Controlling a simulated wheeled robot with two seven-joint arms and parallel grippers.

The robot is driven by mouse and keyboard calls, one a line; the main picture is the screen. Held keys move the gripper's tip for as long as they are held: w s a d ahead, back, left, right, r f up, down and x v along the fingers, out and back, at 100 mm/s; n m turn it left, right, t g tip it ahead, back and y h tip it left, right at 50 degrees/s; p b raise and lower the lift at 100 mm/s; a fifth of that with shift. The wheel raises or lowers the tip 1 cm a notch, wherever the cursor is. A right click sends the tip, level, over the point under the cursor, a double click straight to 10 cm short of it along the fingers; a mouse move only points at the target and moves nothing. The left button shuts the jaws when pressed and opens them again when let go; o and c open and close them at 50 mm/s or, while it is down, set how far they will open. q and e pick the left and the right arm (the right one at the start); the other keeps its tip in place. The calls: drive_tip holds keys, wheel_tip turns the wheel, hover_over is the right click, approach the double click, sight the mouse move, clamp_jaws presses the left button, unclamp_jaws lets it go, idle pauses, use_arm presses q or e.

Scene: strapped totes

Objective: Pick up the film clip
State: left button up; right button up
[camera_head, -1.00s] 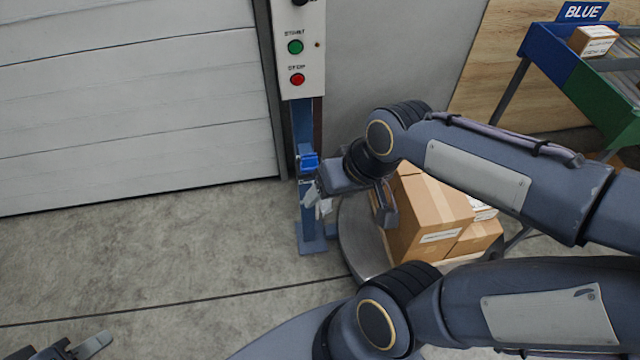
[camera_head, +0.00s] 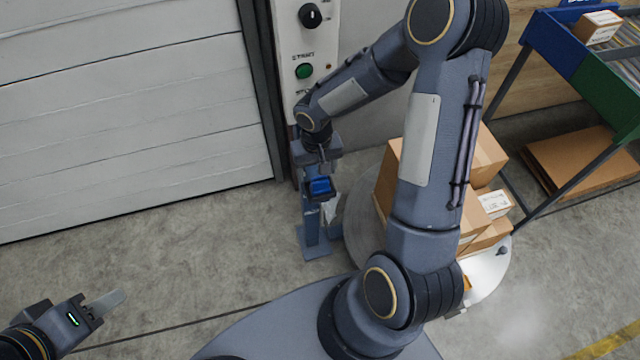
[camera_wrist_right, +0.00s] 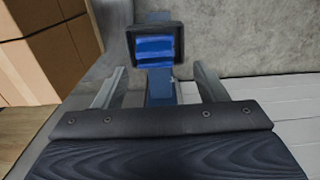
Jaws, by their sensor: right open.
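The film clip appears to be the blue block (camera_head: 320,186) in a dark square holder on the blue post, below the control box. In the right wrist view the blue block (camera_wrist_right: 155,48) sits in its dark frame, straight ahead and beyond the fingertips. My right gripper (camera_head: 322,168) is beside the holder; its wrist view shows the fingers (camera_wrist_right: 160,82) spread with nothing between them. A pale, crumpled strip (camera_head: 331,209) hangs below the holder. My left gripper (camera_head: 108,302) is low at the left, away from the post; its finger gap is not clear.
The control box (camera_head: 306,50) with a knob and green button stands above the post, beside the white shutter door (camera_head: 120,110). Stacked cartons (camera_head: 478,160) stand close to the right of the post. The floor to the left is clear.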

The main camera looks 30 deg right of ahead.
sight(320, 179)
drive_tip(key=f, duration=0.4)
drive_tip(key=shift+s+d+f, duration=0.2)
drive_tip(key=shift+s+f, duration=0.1)
drive_tip(key=shift+s, duration=0.1)
drive_tip(key=c, duration=1.1)
drive_tip(key=shift+o, duration=0.2)
drive_tip(key=shift+r, duration=0.2)
